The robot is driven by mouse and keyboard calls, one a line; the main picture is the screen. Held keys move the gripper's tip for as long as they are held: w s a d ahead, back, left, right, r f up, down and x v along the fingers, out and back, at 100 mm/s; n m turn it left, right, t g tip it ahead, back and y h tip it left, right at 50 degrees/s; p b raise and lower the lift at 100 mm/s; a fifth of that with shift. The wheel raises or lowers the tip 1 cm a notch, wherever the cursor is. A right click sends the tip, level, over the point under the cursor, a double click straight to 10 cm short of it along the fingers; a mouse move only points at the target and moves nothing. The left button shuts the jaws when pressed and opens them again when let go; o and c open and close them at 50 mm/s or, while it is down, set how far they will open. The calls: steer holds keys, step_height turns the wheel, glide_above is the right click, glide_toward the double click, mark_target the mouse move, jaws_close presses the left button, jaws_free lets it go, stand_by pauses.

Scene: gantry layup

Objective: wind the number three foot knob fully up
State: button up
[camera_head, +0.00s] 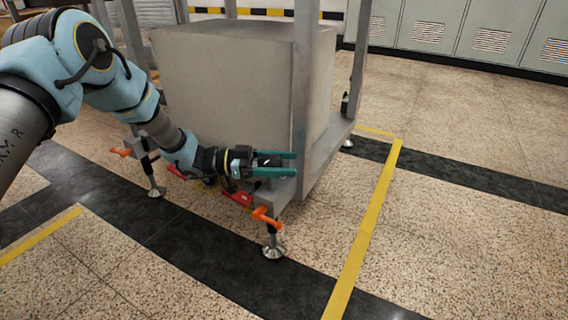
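A grey metal frame (332,150) stands on feet with round metal pads. The near right foot (273,250) has an orange handle-like knob (268,217). The near left foot (155,190) has a similar orange knob (121,152). A far right foot (347,143) shows behind. No numbers are readable, so I cannot tell which foot is number three. My gripper (276,163) has green fingers set apart, level above the near right corner. A dark part shows between the fingers; I cannot tell whether they touch it. The fingers are above the near right orange knob, apart from it.
A large grey block (225,90) fills the frame, and upright posts rise beside it. Red parts (238,197) sit along the frame's near edge. Yellow and black floor strips run around it. Grey cabinets (475,35) line the back; the floor at right is clear.

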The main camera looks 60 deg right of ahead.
steer(key=c, duration=0.9)
steer(key=shift+r+n+t+h+p, duration=0.15)
steer(key=shift+n+t+h+p, duration=0.2)
steer(key=shift+h+p, duration=0.25)
steer(key=n+h+p, duration=0.1)
steer(key=n+t+h+p, duration=0.1)
steer(key=shift+w+d+r+t+p, duration=0.1)
steer(key=shift+w+d+t+p, duration=0.15)
steer(key=shift+p, duration=0.15)
steer(key=shift+w+d+n+t+h+p, duration=0.1)
steer(key=shift+d+n+t+h+p, duration=0.05)
steer(key=shift+n+t+h+p, duration=0.95)
steer(key=n+t+h, duration=0.1)
steer(key=n+t+h+p, duration=0.2)
steer(key=t, duration=0.1)
steer(key=shift+w+d+f, duration=0.2)
steer(key=shift+w+d, duration=0.05)
steer(key=shift+w, duration=0.15)
steer(key=shift+w+d+f+n+t+h+p, duration=0.15)
steer(key=shift+n+t+h+p, duration=0.25)
steer(key=shift+t, duration=0.45)
steer(key=shift+w+r+n+t+h+p, duration=0.15)
steer(key=shift+w+n+t+p, duration=0.1)
steer(key=shift+n+t, duration=0.5)
steer(key=shift+w+d+f+n+t+h+p, duration=0.1)
steer(key=shift+n+t+h+p, duration=0.25)
steer(key=shift+t, duration=0.55)
